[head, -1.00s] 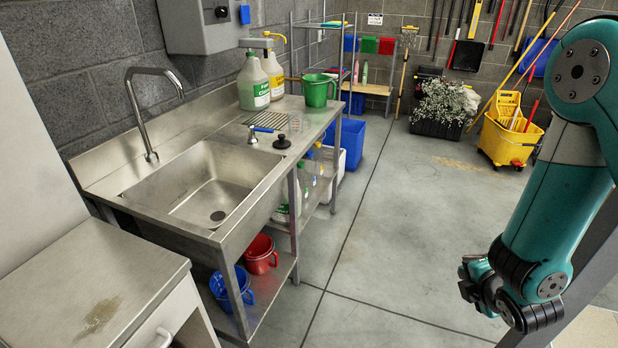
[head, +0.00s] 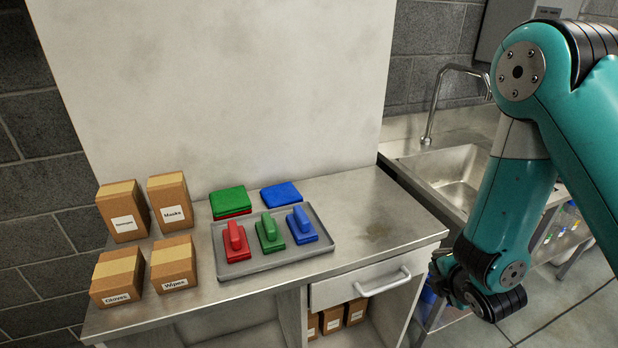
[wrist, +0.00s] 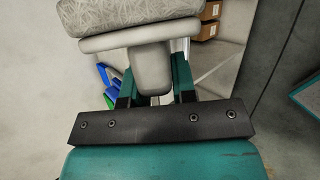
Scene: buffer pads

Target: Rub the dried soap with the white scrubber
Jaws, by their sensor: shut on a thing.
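The dried soap (head: 376,231) is a dull brownish patch on the steel worktop (head: 350,195), near its right end in the head view. My gripper (head: 437,278) hangs beyond the worktop's right end, lower right of the patch and apart from it. In the wrist view my gripper (wrist: 153,84) is shut on the pale handle of the white scrubber (wrist: 138,42). The scrubber's light block and patterned grey pad show beyond the fingers. I cannot make out the scrubber in the head view.
A grey tray (head: 325,241) holds red, green and blue scrubbers. Folded cloths (head: 282,194) lie behind it. Several cardboard boxes (head: 175,265) stand at left. A drawer with a handle (head: 384,284) is below the worktop. A sink (head: 455,170) is at right. The worktop around the patch is clear.

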